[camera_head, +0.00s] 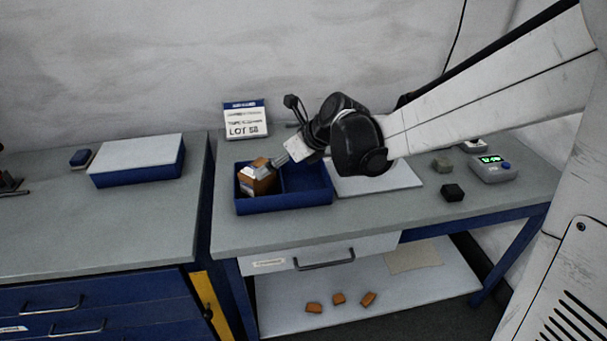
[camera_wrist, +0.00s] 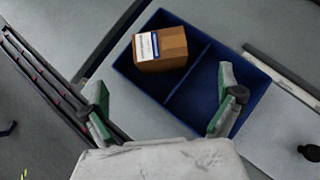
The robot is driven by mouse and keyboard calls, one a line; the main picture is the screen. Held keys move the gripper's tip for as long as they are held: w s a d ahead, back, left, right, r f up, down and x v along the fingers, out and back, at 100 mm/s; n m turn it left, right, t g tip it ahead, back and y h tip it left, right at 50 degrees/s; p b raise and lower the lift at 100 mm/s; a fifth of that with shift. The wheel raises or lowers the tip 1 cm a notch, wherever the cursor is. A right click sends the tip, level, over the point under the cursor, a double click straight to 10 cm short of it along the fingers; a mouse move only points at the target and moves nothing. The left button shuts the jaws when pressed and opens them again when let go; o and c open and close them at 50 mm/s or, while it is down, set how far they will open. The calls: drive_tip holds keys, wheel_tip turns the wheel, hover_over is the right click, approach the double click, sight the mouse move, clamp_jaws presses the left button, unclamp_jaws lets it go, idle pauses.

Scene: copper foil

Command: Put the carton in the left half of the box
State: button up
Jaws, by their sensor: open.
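The brown carton (camera_head: 257,184) is in the left compartment of the blue box (camera_head: 287,204), its top rising above the rim. In the wrist view the carton (camera_wrist: 161,49), with a white and blue label, lies left of the divider in the box (camera_wrist: 133,74). My gripper (camera_head: 273,164) is at the carton's upper right in the head view and partly overlaps it. In the wrist view my gripper (camera_wrist: 160,80) has its fingers spread wide with nothing held between them. The right compartment is empty.
A LOT 58 sign (camera_head: 246,120) stands behind the box. A white-topped blue box (camera_head: 137,160) is on the left bench.

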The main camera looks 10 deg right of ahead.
drive_tip(key=s+d+r+n+h, duration=0.1)
drive_tip(key=s+d+n, duration=0.3)
drive_tip(key=s+n, duration=0.5)
drive_tip(key=s+d+r+n+h, duration=0.1)
drive_tip(key=s+d+n+h, duration=0.2)
drive_tip(key=s+n, duration=0.6)
drive_tip(key=s+d+r+n+h, duration=0.1)
drive_tip(key=s+d+n+h, duration=0.1)
drive_tip(key=s+d+n, duration=0.5)
drive_tip(key=s+n, duration=0.2)
drive_tip(key=s, duration=0.1)
drive_tip(key=shift+d+r+t, duration=0.25)
drive_tip(key=shift+r+t, duration=0.15)
